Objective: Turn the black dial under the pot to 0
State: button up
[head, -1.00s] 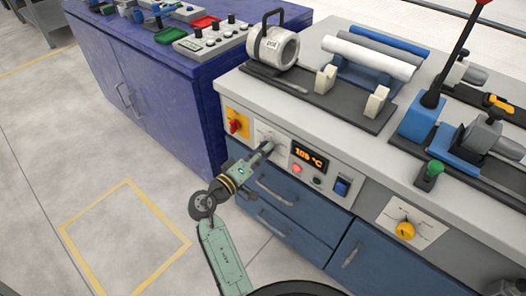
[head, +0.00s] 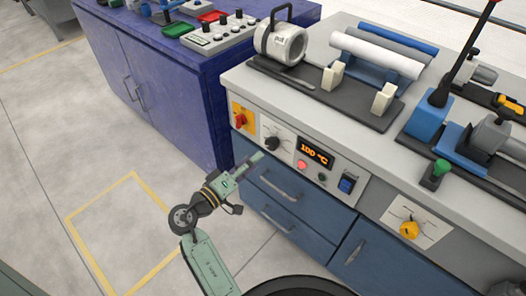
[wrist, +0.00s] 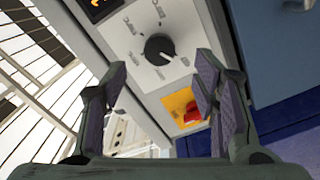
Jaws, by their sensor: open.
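The black dial (head: 272,143) is on a white plate on the front panel, below the grey-white pot (head: 283,45) with its black handle. It also shows in the wrist view (wrist: 158,48), ahead of my fingertips. A small light mark shows on its knob; the scale around it is too small to read surely. The orange display (head: 316,154) beside it reads 100 °C. My gripper (head: 257,157) is open and empty, just in front of and below the dial in the head view. In the wrist view my two fingers (wrist: 161,85) stand apart, with a gap between them and the dial.
A red switch on a yellow plate (head: 240,120) is left of the dial. Red and green buttons and a blue switch (head: 347,184) are to the right. A yellow knob (head: 409,229) is farther right. Blue drawers (head: 280,195) lie below. The floor in front is clear.

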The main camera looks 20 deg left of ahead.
jog(key=shift+v, duration=2.3)
